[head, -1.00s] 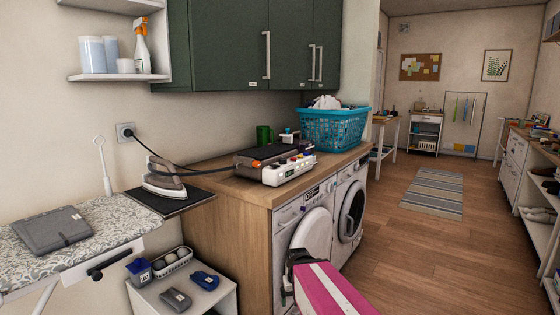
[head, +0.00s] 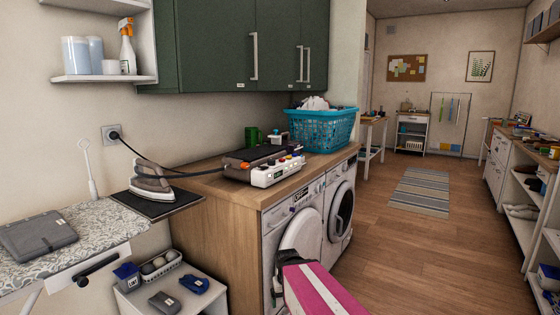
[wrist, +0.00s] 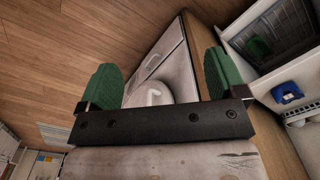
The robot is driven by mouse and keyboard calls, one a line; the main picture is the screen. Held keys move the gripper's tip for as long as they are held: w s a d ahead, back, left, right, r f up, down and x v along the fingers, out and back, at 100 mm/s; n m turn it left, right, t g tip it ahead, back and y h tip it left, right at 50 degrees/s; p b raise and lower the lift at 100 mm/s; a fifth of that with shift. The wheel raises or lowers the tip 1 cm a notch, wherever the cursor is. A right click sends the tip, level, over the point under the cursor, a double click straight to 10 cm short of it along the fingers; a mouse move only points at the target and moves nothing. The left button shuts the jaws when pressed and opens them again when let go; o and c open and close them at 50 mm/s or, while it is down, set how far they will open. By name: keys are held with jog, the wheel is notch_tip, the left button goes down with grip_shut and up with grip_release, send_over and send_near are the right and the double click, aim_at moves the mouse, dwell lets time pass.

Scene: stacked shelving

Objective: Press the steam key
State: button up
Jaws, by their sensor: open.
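A device with a dark top and a white front panel of coloured keys (head: 276,174) sits on the wooden counter. The labels are too small to read, so I cannot tell which key is the steam key. An iron (head: 150,184) rests on a dark mat left of the device. My gripper (wrist: 160,70) is open and empty in the wrist view, its two green fingers wide apart. The front of a white washer (wrist: 158,85) shows beyond and between them. In the head view my pink and white arm shows low in front of the washers; the fingers cannot be made out.
A blue basket of laundry (head: 320,130) stands on the counter right of the device. Green cabinets (head: 215,50) hang above. A low white stand (head: 135,300) with small items is left of the counter. The wooden floor (head: 400,250) is open to the right.

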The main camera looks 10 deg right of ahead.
jog(key=shift+c, duration=0.3)
grip_shut()
dwell(1.6)
